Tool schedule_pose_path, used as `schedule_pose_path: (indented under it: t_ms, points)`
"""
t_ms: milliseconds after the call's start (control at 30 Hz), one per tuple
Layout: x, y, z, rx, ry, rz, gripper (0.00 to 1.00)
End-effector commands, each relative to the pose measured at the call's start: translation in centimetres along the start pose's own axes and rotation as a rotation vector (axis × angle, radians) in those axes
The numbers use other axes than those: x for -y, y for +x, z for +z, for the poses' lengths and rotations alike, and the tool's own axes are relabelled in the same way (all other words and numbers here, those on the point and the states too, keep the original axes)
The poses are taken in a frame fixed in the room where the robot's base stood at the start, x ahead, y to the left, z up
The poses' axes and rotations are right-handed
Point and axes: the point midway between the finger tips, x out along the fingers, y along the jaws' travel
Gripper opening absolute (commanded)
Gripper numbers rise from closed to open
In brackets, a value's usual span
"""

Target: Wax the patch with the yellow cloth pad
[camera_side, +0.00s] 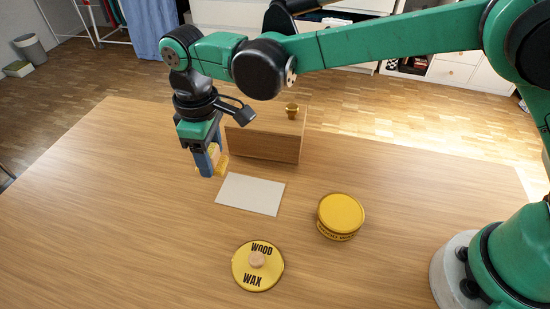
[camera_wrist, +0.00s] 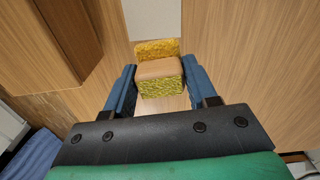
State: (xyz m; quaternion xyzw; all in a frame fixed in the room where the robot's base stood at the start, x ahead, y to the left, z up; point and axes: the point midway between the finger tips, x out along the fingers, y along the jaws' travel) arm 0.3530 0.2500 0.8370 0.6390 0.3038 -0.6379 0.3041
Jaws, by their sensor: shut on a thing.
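My gripper (camera_side: 209,162) points down over the table and is shut on the yellow cloth pad (camera_side: 222,165), which is partly hidden by the fingers. In the wrist view the pad shows between the blue fingers as a wooden block with yellow textured cloth (camera_wrist: 160,88) on its near and far sides. The pale, flat rectangular patch (camera_side: 250,194) lies on the table just right of and nearer than my gripper. It also shows beyond the pad in the wrist view (camera_wrist: 150,18). I cannot tell whether the pad touches the table.
An open yellow tin (camera_side: 341,212) stands right of the patch. Its lid (camera_side: 252,277), marked "WOOD WAX", lies flat in front with a round wooden knob. The table's left side is clear.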

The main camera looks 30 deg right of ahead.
Motion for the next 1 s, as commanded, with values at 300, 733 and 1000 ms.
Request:
schedule_pose_path:
  t_ms: [300,733,1000]
  points:
    - [0.0,2.9,0.0,0.000,0.001,0.000,0.09]
    - [0.1,6.0,1.4,0.000,0.002,0.000,0.09]
    - [0.3,6.1,3.8,0.000,0.002,0.000,0.09]
